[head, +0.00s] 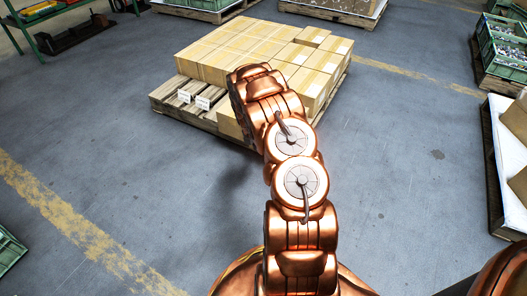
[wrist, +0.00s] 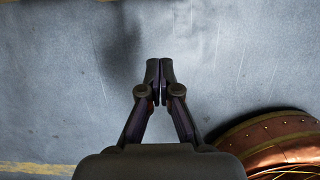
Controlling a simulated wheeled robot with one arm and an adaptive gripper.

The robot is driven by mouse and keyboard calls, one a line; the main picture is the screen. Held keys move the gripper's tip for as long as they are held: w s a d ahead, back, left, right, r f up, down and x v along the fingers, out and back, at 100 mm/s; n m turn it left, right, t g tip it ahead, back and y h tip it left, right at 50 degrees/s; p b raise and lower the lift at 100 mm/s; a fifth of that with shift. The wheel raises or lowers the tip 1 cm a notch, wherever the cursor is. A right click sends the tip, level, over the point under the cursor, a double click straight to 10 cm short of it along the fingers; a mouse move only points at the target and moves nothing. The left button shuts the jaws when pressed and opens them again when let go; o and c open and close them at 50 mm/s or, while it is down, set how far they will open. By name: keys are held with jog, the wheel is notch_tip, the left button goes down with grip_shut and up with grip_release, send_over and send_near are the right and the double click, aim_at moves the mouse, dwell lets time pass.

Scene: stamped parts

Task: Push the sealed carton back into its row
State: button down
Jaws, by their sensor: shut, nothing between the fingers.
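Tan cartons (head: 215,68) stand in close rows on a wooden pallet (head: 160,98) in the head view. A carton (head: 228,122) at the pallet's front edge shows only in part beside my arm. My arm crosses in front of the stack and hides some of its front, so I cannot tell which carton is out of its row. My gripper (wrist: 160,64) shows in the wrist view with its fingertips together and empty, above bare grey floor. No carton is in the wrist view. The gripper cannot be made out in the head view.
Two white labels (head: 203,103) show at the pallet's bare front left. A green crate (head: 502,48) of small parts stands at the right, with a white-lined bin (head: 508,150) nearer. A green shelf (head: 60,15) is at the back left. Grey floor around the pallet is clear.

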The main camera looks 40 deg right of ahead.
jog(key=w+d+f+b, duration=0.2)
jog(key=d+f+b, duration=0.4)
jog(key=f, duration=0.4)
jog(key=shift+b, duration=0.4)
jog(key=shift+d, duration=0.15)
